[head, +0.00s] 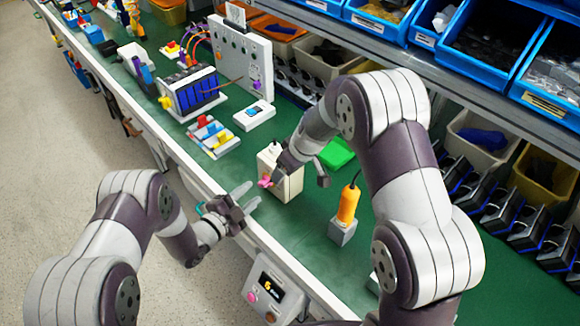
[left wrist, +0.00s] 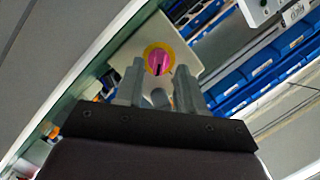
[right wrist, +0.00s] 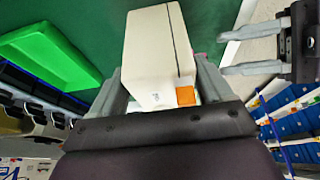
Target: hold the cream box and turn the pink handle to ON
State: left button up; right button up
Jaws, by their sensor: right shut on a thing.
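The cream box (head: 291,183) stands on the green bench top near its front edge. My right gripper is shut on the cream box, with one finger on each side of it in the right wrist view (right wrist: 155,90). The pink handle (head: 265,182) is on the box's side facing my left gripper. In the left wrist view the pink handle (left wrist: 158,62) sits on a yellow disc. My left gripper (head: 250,195) is open and empty in front of the handle, apart from it. Its fingers point at the handle in the left wrist view. No ON mark is readable.
An orange-handled tool (head: 348,205) stands in a grey holder right of the box. A green tray (head: 337,153) lies behind it. A white device (head: 254,115) and a tray of coloured parts (head: 213,137) lie farther left. A control box (head: 272,293) hangs on the bench's front.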

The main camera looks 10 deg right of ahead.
aim_at(261, 185)
pick_arm(q)
jog(key=shift+w+d, duration=0.4)
jog(key=shift+d, duration=0.3)
jog(key=shift+w+d, duration=0.4)
jog(key=shift+d, duration=0.3)
grip_shut()
jog(key=m+t, duration=0.1)
jog(key=m, duration=0.5)
jog(key=shift+t+h, duration=0.3)
jog(key=shift+t, duration=0.1)
jog(key=shift+o, duration=0.2)
grip_release()
jog(key=shift+m, duration=0.4)
jog(key=shift+a, duration=0.15)
